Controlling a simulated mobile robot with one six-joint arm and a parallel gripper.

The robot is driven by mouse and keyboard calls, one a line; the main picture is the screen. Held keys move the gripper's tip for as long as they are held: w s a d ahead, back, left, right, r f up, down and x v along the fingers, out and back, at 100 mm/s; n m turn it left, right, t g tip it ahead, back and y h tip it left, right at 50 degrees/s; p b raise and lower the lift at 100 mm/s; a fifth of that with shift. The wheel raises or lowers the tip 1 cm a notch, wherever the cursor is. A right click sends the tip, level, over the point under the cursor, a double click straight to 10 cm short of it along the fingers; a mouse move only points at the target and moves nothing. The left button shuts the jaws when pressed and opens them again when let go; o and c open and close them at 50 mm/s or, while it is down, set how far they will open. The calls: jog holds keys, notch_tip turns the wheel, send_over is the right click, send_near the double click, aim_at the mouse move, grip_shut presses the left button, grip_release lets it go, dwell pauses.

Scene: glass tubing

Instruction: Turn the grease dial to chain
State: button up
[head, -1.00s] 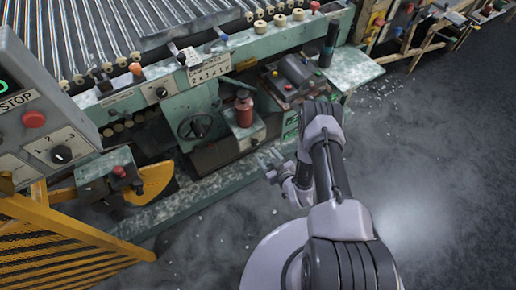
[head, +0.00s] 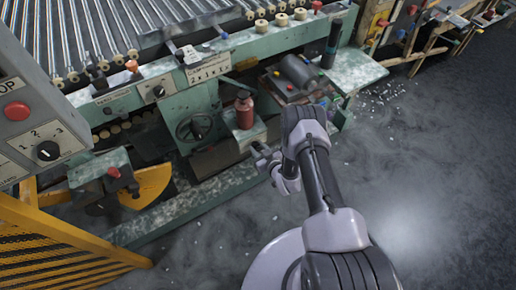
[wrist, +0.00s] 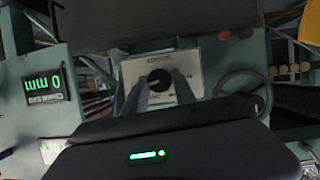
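In the wrist view, a round black dial (wrist: 157,80) sits on a pale plate (wrist: 190,61) with small markings too blurred to read, so I cannot confirm its name or setting. My gripper (wrist: 160,77) is open in front of it, one finger on each side of the dial in the picture. The fingers look apart from the dial, though contact is hard to judge. In the head view my gripper (head: 259,156) is at the machine's front, below the red bottle (head: 244,110). There it mostly hides the dial's panel.
A handwheel (wrist: 243,95) is beside the plate; it also shows in the head view (head: 194,127). A green "0 mm" display (wrist: 43,84) is on the plate's other side. Another dial (head: 47,151) marked 1 2 3 and a yellow guard (head: 60,245) stand left. Open floor lies right.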

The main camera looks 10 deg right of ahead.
grip_shut()
jog(key=n+h, duration=0.1)
jog(key=n+p, duration=0.1)
jog(key=shift+s+a+n+t+h, duration=0.1)
jog(key=shift+a+n+t+h, duration=0.05)
jog(key=shift+n+t+h, duration=0.2)
jog(key=shift+f+n+t+h, duration=0.2)
jog(key=shift+n+t+h, duration=0.7)
jog(key=shift+n, duration=0.85)
jog(key=o, duration=1.2)
grip_release()
jog(key=shift+c, duration=0.2)
